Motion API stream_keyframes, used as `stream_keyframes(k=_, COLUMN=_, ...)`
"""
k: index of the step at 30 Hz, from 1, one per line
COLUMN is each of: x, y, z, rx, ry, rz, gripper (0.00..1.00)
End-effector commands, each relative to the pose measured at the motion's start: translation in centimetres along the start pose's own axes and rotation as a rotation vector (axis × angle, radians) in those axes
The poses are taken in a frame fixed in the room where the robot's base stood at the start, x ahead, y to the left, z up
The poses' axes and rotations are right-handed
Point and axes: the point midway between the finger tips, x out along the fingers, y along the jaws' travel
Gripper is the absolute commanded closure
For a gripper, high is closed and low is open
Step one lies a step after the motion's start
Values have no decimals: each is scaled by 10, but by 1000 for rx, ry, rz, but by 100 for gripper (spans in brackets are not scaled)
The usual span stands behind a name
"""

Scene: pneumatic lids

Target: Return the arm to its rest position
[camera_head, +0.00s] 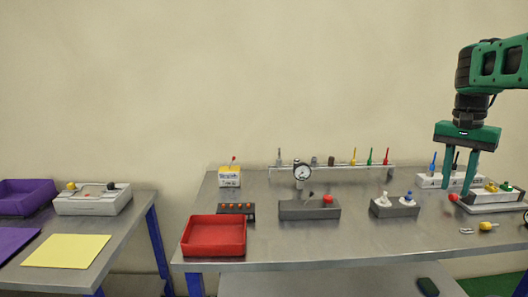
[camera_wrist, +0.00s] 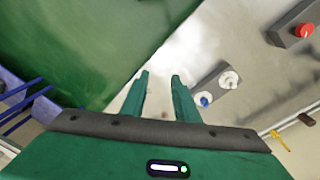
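My gripper (camera_head: 459,168) is at the right in the head view, pointing down above the right end of the metal table (camera_head: 345,241). Its two green fingers are apart with nothing visible between them. In the wrist view the open fingers (camera_wrist: 160,85) also show a clear gap. Behind and below the fingers is a white block (camera_head: 430,181) with a blue and a black tool.
Grey blocks, one with a red knob (camera_head: 328,199) and one with white and blue fittings (camera_head: 394,208), stand mid-table. A red bin (camera_head: 213,236) is at the left. A yellow part (camera_head: 487,226) lies near the right edge. The table front centre is clear.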

Motion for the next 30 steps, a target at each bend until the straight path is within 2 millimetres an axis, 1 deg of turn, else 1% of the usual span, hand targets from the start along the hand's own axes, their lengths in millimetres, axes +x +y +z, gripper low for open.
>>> stream_keyframes(k=1, x=4, y=16, z=17, rx=-24, ry=1, rz=0, gripper=72)
stream_keyframes(k=3, x=12, y=38, z=38, rx=-61, ry=1, rz=1, gripper=72)
stream_keyframes(k=8, x=38, y=84, z=90, rx=-147, ry=-6, rz=-7, gripper=72)
stream_keyframes(k=9, x=46, y=94, z=104, rx=-167, ry=-9, rz=-11, gripper=72)
stream_keyframes(k=11, x=59, y=110, z=126, rx=-200, ry=-14, rz=-19, gripper=72)
stream_keyframes(k=12, x=68, y=119, z=140, rx=-223, ry=-17, rz=-25, gripper=72)
stream_keyframes(k=15, x=91, y=141, z=176, rx=-275, ry=-25, rz=-43, gripper=72)
stream_keyframes(k=18, x=112, y=156, z=206, rx=-321, ry=-33, rz=-61, gripper=72)
stream_keyframes(k=21, x=128, y=166, z=227, rx=-353, ry=-39, rz=-75, gripper=72)
stream_keyframes(k=24, x=137, y=170, z=239, rx=-374, ry=-41, rz=-85, gripper=72)
stream_keyframes(k=27, x=140, y=172, z=244, rx=-381, ry=-42, rz=-88, gripper=72)
stream_keyframes(k=30, x=140, y=172, z=244, rx=-381, ry=-42, rz=-88, gripper=72)
